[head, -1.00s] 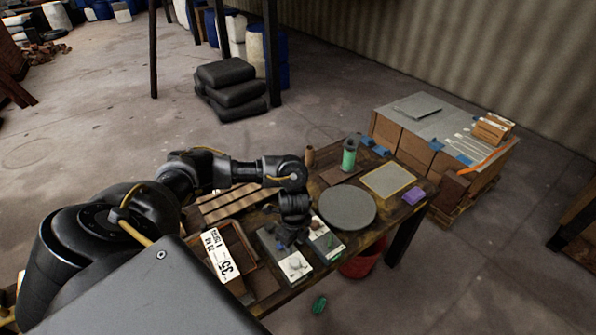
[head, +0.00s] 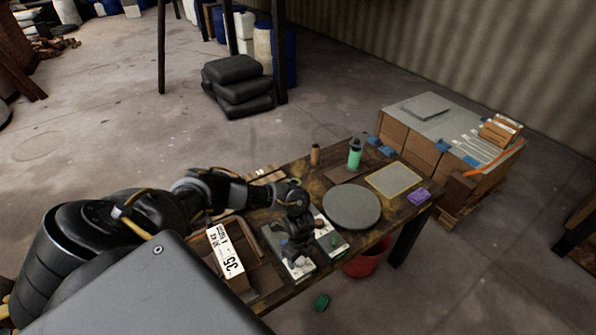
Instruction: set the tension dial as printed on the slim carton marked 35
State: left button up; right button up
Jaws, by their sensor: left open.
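The slim carton marked 35 (head: 226,252) is on the left part of the wooden table, in or against a brown tray, with its white printed label facing up. My right gripper is not in view.
A second box with a green part (head: 333,240) sits close on the right of the gripper. A round grey disc (head: 351,207), a green bottle (head: 355,153) and a yellow-edged panel (head: 394,180) stand further back. A red bucket (head: 367,263) is below the table edge.

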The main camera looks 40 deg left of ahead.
pick_arm(q)
jog(key=shift+f, duration=0.25)
jog(key=shift+a, duration=0.1)
jog(key=c, duration=1)
